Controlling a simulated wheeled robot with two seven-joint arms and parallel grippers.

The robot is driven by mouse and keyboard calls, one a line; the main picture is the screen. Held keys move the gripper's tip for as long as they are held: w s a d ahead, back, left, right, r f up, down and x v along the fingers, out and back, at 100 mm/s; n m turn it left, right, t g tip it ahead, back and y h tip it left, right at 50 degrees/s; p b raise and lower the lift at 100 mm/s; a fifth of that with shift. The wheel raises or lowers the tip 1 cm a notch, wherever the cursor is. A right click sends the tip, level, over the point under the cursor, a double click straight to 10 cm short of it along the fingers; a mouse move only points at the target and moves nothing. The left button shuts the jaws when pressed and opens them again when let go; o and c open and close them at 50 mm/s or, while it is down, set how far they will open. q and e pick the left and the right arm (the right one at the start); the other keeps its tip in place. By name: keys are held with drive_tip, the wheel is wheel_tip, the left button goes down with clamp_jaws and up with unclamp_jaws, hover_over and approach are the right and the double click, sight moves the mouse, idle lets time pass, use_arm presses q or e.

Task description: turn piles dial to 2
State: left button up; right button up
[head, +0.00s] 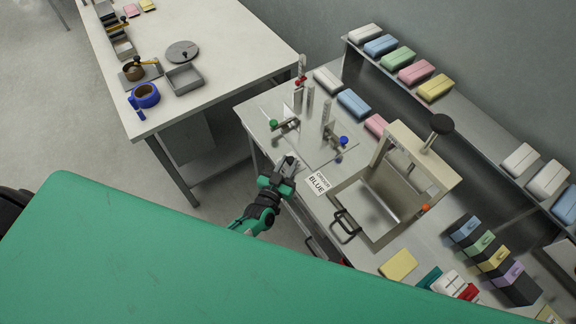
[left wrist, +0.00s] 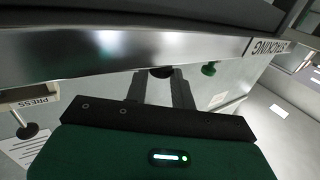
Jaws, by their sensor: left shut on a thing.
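My left gripper (head: 288,164) is at the front edge of the steel bench, left of the ORDER BLUE card. In the left wrist view its two grey fingers (left wrist: 160,78) reach to a dark round knob (left wrist: 162,71) at the bench's front and are shut on it. This knob appears to be the piles dial, but its numbers and pointer are hidden, so its setting cannot be read. In the head view the dial is hidden. My right gripper is in neither view.
A green knob (left wrist: 210,68) sits right of the fingers, near a STACKING label (left wrist: 268,47). A PRESS label (left wrist: 36,102) is at the left. The ORDER BLUE card (head: 318,183) and a press frame (head: 420,150) stand on the bench. A green surface (head: 150,250) fills the foreground.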

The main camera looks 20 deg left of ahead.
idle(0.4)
use_arm(q)
drive_tip(key=o, duration=1)
drive_tip(key=shift+s+a+f, duration=0.1)
drive_tip(key=shift+s+f, duration=0.05)
drive_tip(key=shift+s, duration=0.3)
drive_tip(key=s+a+b, duration=0.1)
drive_tip(key=s+b, duration=0.2)
drive_tip(key=s, duration=0.9)
drive_tip(key=shift+s+a+b, duration=0.3)
drive_tip(key=shift+s+a, duration=0.05)
drive_tip(key=shift+a, duration=0.05)
